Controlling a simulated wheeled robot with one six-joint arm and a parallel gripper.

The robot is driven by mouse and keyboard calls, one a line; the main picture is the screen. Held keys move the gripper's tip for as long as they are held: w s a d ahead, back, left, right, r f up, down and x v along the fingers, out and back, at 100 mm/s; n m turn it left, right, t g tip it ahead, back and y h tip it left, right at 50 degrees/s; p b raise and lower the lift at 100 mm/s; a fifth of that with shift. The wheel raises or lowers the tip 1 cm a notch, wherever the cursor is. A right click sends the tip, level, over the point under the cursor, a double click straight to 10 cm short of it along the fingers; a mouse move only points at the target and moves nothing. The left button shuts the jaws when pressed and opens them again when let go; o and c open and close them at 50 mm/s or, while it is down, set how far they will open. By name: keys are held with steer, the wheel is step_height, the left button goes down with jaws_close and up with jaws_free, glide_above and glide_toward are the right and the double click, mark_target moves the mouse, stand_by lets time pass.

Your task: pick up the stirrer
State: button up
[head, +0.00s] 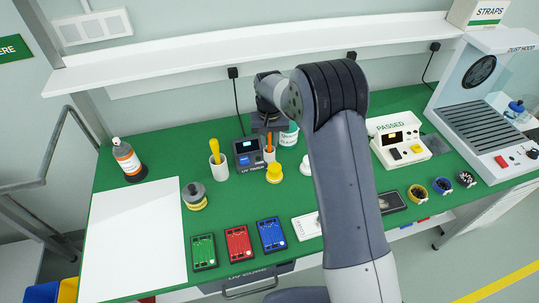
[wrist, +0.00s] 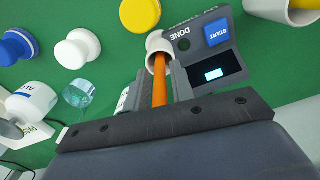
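The stirrer is an orange stick (head: 269,142) standing at the back of the green bench; it also shows in the wrist view (wrist: 160,82). Its lower end sits inside a small white holder (wrist: 157,43). My gripper (head: 268,128) is above it, fingers pointing down. In the wrist view the two grey fingers (wrist: 160,92) lie close on either side of the stick and appear shut on it. The stick's top is hidden by my gripper.
A UV timer box (head: 247,153) stands close left of the stirrer. A white cup (head: 218,168) with a yellow-handled tool is further left. Yellow (head: 274,173) and white (head: 306,165) knobs stand nearby. A shelf (head: 250,45) runs above the back.

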jaws_close()
steer(key=shift+r, duration=0.15)
